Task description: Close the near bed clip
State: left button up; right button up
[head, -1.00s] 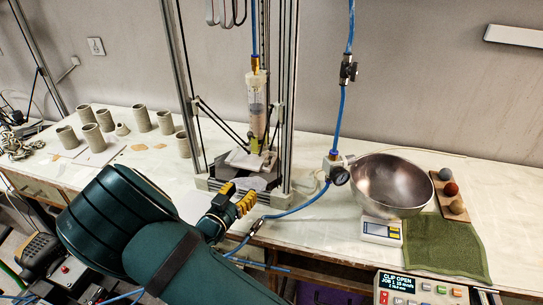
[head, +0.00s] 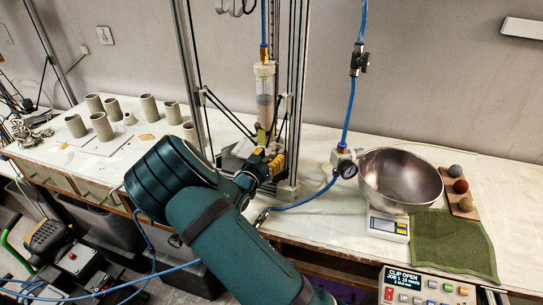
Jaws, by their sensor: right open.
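The clay printer (head: 265,100) stands at the middle of the bench, with a clear clay syringe (head: 264,90) hanging inside its frame. Its bed (head: 236,152) is low between the posts and mostly hidden behind my arm and gripper. My right gripper (head: 277,160), with yellow fingers, is open at the front of the bed, just below the nozzle. I cannot make out the near bed clip itself; the gripper covers that area. The control box display (head: 404,281) at the bottom right reads "CLIP OPEN". My left gripper is not in view.
Several grey clay cylinders (head: 100,126) stand on the left of the bench. A steel bowl (head: 400,180) on a small scale (head: 388,226), a green cloth (head: 455,244) and a board with balls (head: 459,190) are at right. A blue hose (head: 310,198) runs past the printer's front.

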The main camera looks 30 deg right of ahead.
jog(key=shift+w+d, duration=0.3)
jog(key=shift+d, duration=0.2)
grip_shut()
jog(key=shift+s, duration=0.1)
jog(key=shift+s+d+r+n+t+y+b, duration=0.15)
jog(key=shift+n+t+y+b, duration=0.2)
jog(key=shift+n+t+y, duration=0.25)
jog(key=shift+s+d+f+n+t+y+b, duration=0.1)
jog(key=shift+d+n+t+y+b, duration=0.1)
jog(key=shift+n+t+y+b, duration=0.4)
jog(key=shift+s+d+r+n+t+y+b, duration=0.15)
jog(key=shift+n+t+y, duration=0.2)
jog(key=shift+t, duration=0.45)
jog(key=shift+d+n+t+y, duration=0.1)
jog(key=shift+n+t+y, duration=0.55)
jog(key=shift+t+y, duration=0.15)
